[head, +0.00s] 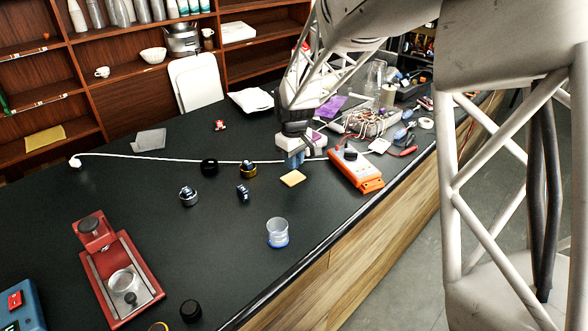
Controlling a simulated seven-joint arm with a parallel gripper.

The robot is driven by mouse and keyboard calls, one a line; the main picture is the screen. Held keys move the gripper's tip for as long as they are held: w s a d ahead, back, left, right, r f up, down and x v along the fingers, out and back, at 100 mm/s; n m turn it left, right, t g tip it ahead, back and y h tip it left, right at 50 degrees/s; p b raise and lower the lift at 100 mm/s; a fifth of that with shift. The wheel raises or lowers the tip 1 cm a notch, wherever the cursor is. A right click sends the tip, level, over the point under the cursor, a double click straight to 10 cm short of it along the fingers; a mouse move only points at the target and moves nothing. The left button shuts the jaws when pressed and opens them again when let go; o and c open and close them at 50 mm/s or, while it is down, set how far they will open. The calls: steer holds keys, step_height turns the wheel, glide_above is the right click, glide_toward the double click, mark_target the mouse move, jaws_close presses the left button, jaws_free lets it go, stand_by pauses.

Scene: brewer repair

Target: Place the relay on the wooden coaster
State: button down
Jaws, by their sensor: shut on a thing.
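My gripper (295,163) is over the middle of the black bench, pointing down. It is shut on a small blue block, which I take to be the relay (295,158); the jaws and wrist hide part of it. The wooden coaster (293,179) is a small tan square lying flat on the bench, just below the gripper in the picture. Its visible top is bare. The relay appears apart from the coaster, on its far side; its exact height above the bench is hard to tell.
An orange and white power strip (354,168) lies right of the coaster. A clear cup with a blue base (278,233) stands nearer the front edge. Small dark parts (243,192) and a gold-ringed jar (248,170) lie left. A white cord (170,157) runs behind.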

steer(key=shift+f, duration=1.75)
steer(key=shift+f, duration=0.1)
steer(key=c, duration=1)
jaws_free()
step_height(320, 180, up, 12)
steer(key=shift+r, duration=0.1)
